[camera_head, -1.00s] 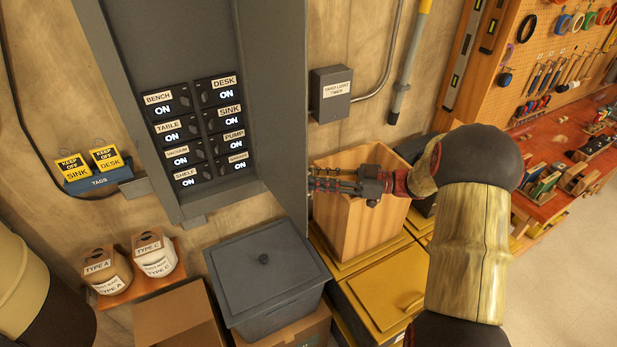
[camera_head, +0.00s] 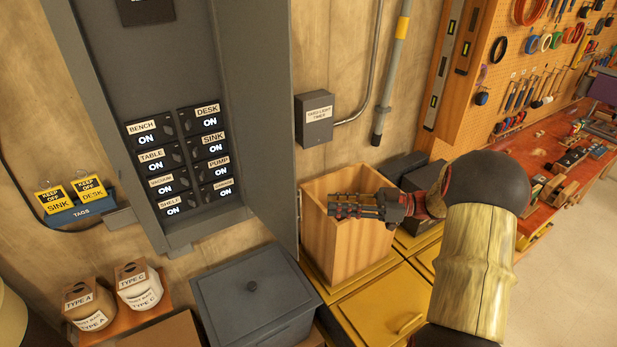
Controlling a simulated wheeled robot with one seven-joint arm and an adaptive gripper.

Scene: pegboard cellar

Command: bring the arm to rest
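My gripper (camera_head: 345,206) is in front of the upper part of a tall open wooden bin (camera_head: 346,248), seen side-on, with its fingers pointing left. I cannot tell whether its fingers are apart or together, and no held object shows. My arm comes in from the lower right, bent at a dark elbow joint.
A grey breaker panel (camera_head: 262,120) with several switches reading ON stands left of my gripper. A lidded grey box (camera_head: 254,297) and yellow cases (camera_head: 380,308) lie below. A timer box (camera_head: 314,119) is on the wall. A red workbench (camera_head: 570,175) is at right; floor beyond is clear.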

